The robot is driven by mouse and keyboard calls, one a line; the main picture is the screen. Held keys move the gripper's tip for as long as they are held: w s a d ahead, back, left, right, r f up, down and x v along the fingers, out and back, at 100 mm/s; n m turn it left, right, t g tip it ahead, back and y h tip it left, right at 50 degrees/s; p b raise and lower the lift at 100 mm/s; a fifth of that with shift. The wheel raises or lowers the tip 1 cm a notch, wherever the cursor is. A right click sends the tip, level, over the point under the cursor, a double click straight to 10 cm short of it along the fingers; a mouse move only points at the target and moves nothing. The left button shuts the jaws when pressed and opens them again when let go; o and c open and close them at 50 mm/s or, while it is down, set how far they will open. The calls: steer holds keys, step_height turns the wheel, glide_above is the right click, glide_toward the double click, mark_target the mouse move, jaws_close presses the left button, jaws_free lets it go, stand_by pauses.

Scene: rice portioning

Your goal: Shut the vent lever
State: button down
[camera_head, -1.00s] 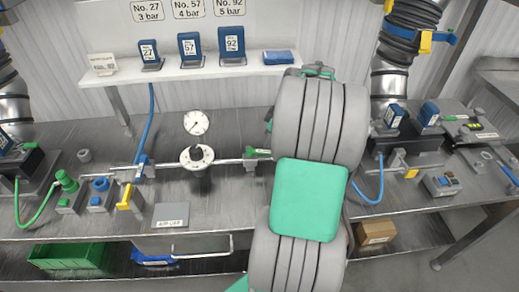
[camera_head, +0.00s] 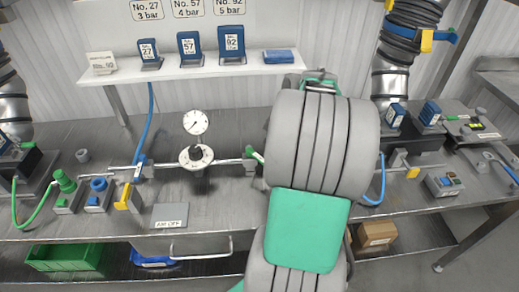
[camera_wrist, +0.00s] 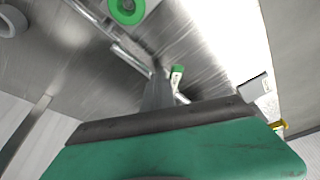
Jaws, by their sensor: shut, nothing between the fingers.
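A small green-handled lever (camera_head: 256,156) sits on the pipe just right of the round regulator; I take it to be the vent lever. It stands tilted across the pipe, close beside my arm. In the wrist view a green-tipped lever (camera_wrist: 177,74) shows right beside the grey fingers of my gripper (camera_wrist: 158,78). The fingers are shut and empty; I cannot tell whether they touch the lever. In the head view my grey and green arm hides the gripper.
A regulator (camera_head: 196,157) with a gauge (camera_head: 196,122) stands left of the lever. A yellow lever (camera_head: 124,196) and an AIR OFF plate (camera_head: 169,215) are further left. A shelf (camera_head: 190,70) holds blue numbered blocks above. Bench room is clear behind the pipe.

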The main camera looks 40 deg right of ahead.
steer(key=shift+a, duration=0.1)
steer(key=shift+s+a+b, duration=0.15)
steer(key=shift+a, duration=0.35)
steer(key=shift+s+a+b, duration=0.15)
steer(key=shift+a, duration=0.35)
steer(key=r+p, duration=0.1)
steer(key=r, duration=0.1)
steer(key=r+p, duration=0.2)
steer(key=r, duration=0.1)
steer(key=r+p, duration=0.2)
steer(key=shift+s+a+r, duration=0.15)
steer(key=shift+s+a, duration=0.05)
steer(key=shift+s, duration=0.05)
